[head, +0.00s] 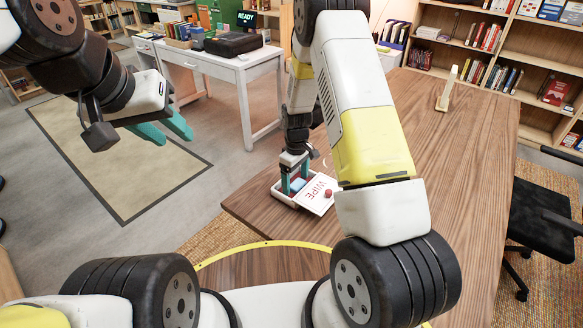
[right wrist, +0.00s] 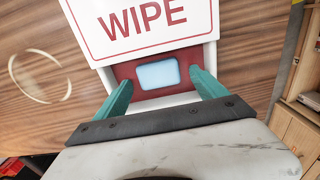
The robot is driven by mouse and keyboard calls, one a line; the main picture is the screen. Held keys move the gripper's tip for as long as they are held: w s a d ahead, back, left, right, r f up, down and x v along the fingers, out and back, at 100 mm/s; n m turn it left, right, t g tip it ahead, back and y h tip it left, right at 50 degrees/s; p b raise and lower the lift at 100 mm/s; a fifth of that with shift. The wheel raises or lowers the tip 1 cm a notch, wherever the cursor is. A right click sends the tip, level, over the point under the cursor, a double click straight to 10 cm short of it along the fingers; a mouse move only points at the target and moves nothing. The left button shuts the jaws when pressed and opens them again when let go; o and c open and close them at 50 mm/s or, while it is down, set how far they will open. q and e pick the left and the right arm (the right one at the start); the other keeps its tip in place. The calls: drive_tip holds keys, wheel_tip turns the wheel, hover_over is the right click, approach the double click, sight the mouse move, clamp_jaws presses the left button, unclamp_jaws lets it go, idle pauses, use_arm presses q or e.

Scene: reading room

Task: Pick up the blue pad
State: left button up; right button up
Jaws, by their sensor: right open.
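The light blue pad (head: 298,185) lies in a small white tray with a red inside (head: 283,195) on the wooden table. In the right wrist view the pad (right wrist: 158,74) sits in the red recess below a white WIPE sign. My right gripper (head: 295,181) is open over the tray. In the right wrist view its teal fingers (right wrist: 160,92) stand on either side of the pad, with gaps between, so it is not gripped. My left gripper (head: 165,130) hangs over the floor at the left, its teal fingers apart and nothing between them.
A pale ring mark (right wrist: 40,76) is on the table (head: 440,150). A small wooden stand (head: 447,88) is farther back. A black chair (head: 545,215) is at right.

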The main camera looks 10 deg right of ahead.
sight(296, 182)
drive_tip(key=c, duration=1.4)
wheel_tip(296, 182, up, 10)
